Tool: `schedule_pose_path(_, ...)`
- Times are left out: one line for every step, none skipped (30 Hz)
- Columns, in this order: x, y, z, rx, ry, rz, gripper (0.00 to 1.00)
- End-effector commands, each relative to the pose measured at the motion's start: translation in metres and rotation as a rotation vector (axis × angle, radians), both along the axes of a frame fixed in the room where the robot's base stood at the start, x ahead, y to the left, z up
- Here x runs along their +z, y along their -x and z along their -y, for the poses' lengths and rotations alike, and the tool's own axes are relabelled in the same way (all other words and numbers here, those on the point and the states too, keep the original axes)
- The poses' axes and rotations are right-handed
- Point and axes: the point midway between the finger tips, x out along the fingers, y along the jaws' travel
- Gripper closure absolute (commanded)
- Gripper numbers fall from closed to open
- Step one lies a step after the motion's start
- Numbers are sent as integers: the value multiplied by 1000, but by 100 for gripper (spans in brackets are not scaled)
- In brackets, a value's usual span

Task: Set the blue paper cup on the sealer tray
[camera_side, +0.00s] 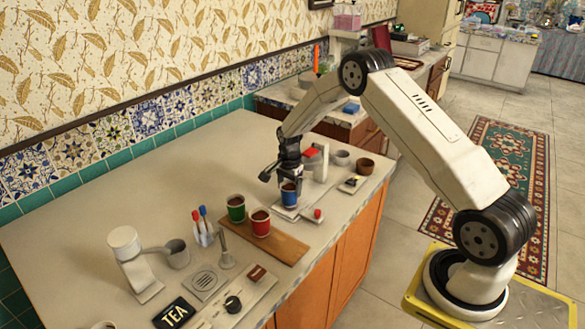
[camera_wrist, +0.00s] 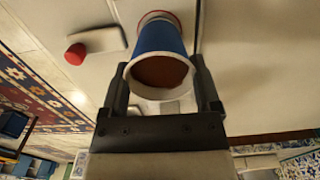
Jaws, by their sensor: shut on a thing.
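The blue paper cup (camera_side: 289,194) is upright with a white rim and brown contents. My gripper (camera_side: 289,180) is shut on it. In the wrist view the blue cup (camera_wrist: 158,45) sits between the two fingers of my gripper (camera_wrist: 163,85). The cup is at the white sealer tray (camera_side: 283,211), at the foot of the white sealer (camera_side: 321,163). I cannot tell whether the cup's base touches the tray. A red round knob (camera_side: 318,214) is at the tray's front; it also shows in the wrist view (camera_wrist: 76,54).
A green cup (camera_side: 236,209) and a red cup (camera_side: 260,224) stand on a wooden board (camera_side: 285,249) to the left. Bowls (camera_side: 364,166) stand behind on the right. Further left are a white machine (camera_side: 127,258) and a TEA sign (camera_side: 174,313). The counter's back left is clear.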

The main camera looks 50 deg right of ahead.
Motion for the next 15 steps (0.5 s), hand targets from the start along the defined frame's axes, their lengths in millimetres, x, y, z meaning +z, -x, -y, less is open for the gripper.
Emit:
schedule_pose_path(0, 0, 0, 0, 0, 0, 44)
schedule_pose_path(-1, 0, 0, 0, 0, 0, 44)
schedule_pose_path(-2, 0, 0, 0, 0, 0, 44)
schedule_pose_path(-3, 0, 0, 0, 0, 0, 44)
schedule_pose_path(-3, 0, 0, 0, 0, 0, 44)
schedule_pose_path(-3, 0, 0, 0, 0, 0, 10)
schedule_pose_path(-3, 0, 0, 0, 0, 0, 1)
schedule_pose_path(-3, 0, 0, 0, 0, 0, 0)
schedule_pose_path(-3, 0, 0, 0, 0, 0, 0)
schedule_pose_path(-3, 0, 0, 0, 0, 0, 0)
schedule_pose_path(-3, 0, 0, 0, 0, 0, 0)
schedule_pose_path(-3, 0, 0, 0, 0, 0, 0)
schedule_pose_path(-3, 0, 0, 0, 0, 0, 0)
schedule_pose_path(-3, 0, 0, 0, 0, 0, 0)
schedule_pose_path(-3, 0, 0, 0, 0, 0, 0)
